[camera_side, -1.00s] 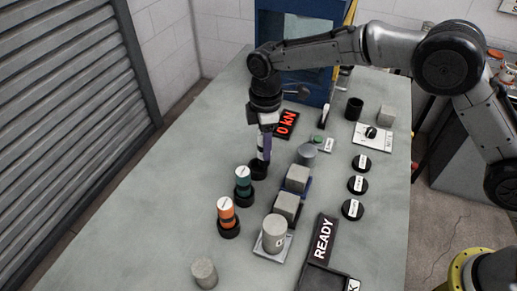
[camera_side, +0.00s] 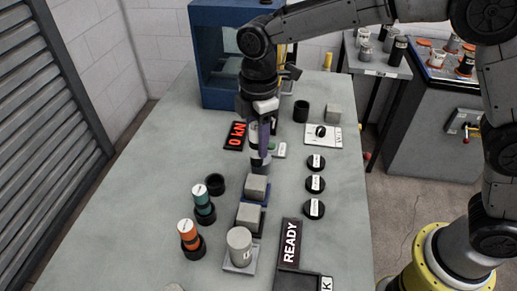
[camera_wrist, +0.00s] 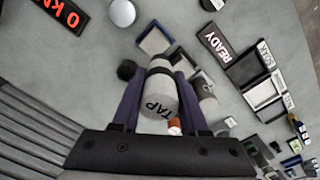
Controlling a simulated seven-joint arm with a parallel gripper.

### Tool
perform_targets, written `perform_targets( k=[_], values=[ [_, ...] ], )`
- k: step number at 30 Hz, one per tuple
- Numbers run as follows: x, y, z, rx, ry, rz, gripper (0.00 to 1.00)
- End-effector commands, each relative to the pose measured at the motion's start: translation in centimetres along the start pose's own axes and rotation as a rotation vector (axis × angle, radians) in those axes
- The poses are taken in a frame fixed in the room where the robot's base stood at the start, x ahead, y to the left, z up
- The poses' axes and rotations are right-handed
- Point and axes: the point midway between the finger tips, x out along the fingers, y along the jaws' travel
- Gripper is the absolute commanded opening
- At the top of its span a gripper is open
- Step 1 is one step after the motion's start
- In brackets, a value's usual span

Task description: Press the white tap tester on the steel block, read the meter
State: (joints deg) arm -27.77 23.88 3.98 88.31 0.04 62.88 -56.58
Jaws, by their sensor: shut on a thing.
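My gripper (camera_side: 262,150) is shut on the white tap tester (camera_wrist: 157,100), a pale cylinder with a dark band and "TAP" on its end, held between the purple fingers in the wrist view. In the side view the tester hangs above the table behind the row of blocks. One grey block (camera_side: 256,187) sits on a blue pad and another (camera_side: 249,214) on a black pad; I cannot tell which is the steel one. The tester appears apart from both. The meter (camera_side: 235,135) glows red with "0 kN".
An empty black holder (camera_side: 215,184) stands left of the blocks. The green tester (camera_side: 203,202) and orange tester (camera_side: 188,236) stand upright in holders. A grey cylinder (camera_side: 240,242) stands in front. A READY sign (camera_side: 291,243) and several black discs (camera_side: 315,184) lie right. The left table is clear.

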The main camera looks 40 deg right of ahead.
Motion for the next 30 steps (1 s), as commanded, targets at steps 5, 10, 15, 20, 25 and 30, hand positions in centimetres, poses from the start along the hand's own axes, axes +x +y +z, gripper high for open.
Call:
perform_targets(
  k=[5,10,15,20,25,30],
  values=[
    [0.9,5.2,2.6,0.021,-0.001,0.002,0.00],
    [2.0,7.9,5.0,0.073,-0.005,-0.005,0.00],
    [2.8,8.4,6.0,0.097,-0.008,-0.012,0.00],
    [4.0,8.4,6.1,0.097,-0.010,-0.014,0.00],
    [5.7,8.3,6.1,0.097,-0.009,-0.013,0.00],
    [7.3,8.3,6.1,0.097,-0.010,-0.014,0.00]
  ],
)
